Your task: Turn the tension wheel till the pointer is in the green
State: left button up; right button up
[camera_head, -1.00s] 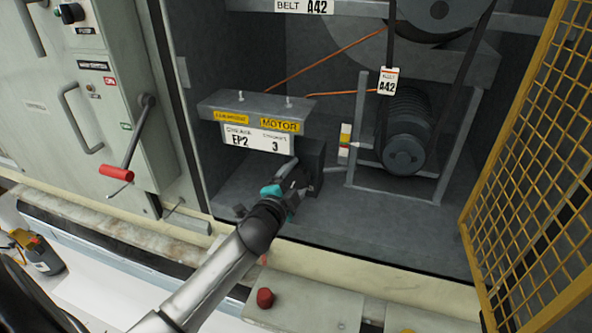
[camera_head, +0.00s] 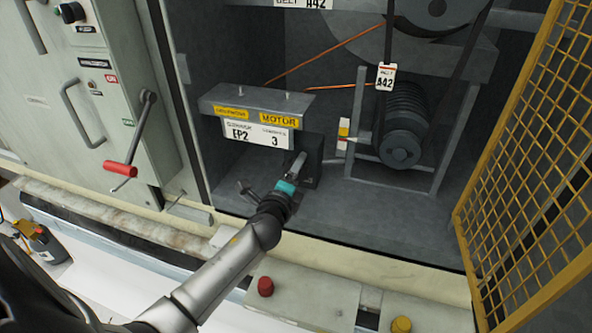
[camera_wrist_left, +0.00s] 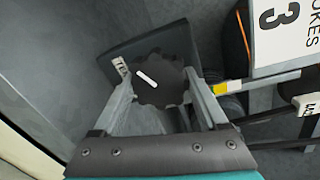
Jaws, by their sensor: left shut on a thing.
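The tension wheel (camera_wrist_left: 160,78) is a dark, notched disc with a white mark, in the left wrist view. My left gripper (camera_wrist_left: 164,98) is shut on it, with a finger on either side of the rim. In the head view, my left gripper (camera_head: 298,164) reaches a dark block (camera_head: 313,160) under the motor plate, and the wheel is largely hidden there. A small upright gauge strip (camera_head: 344,133) with yellow, white and red parts stands right of the block. A thin pointer seems to be beside it; its exact reading and any green band are too small to tell. My right gripper is not in view.
The motor plate (camera_head: 258,105) overhangs the block. Belt pulleys (camera_head: 405,130) and a frame stand to the right. A yellow mesh door (camera_head: 530,150) is open at the far right. Red (camera_head: 265,286) and yellow (camera_head: 401,324) buttons sit in front.

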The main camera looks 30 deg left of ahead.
pick_arm(q)
jog(key=shift+f, duration=0.2)
dwell(0.3)
jog(key=o, duration=1.3)
jog(key=shift+r, duration=0.1)
jog(key=shift+s, duration=0.1)
jog(key=v, duration=1.5)
jog(key=shift+d, duration=0.1)
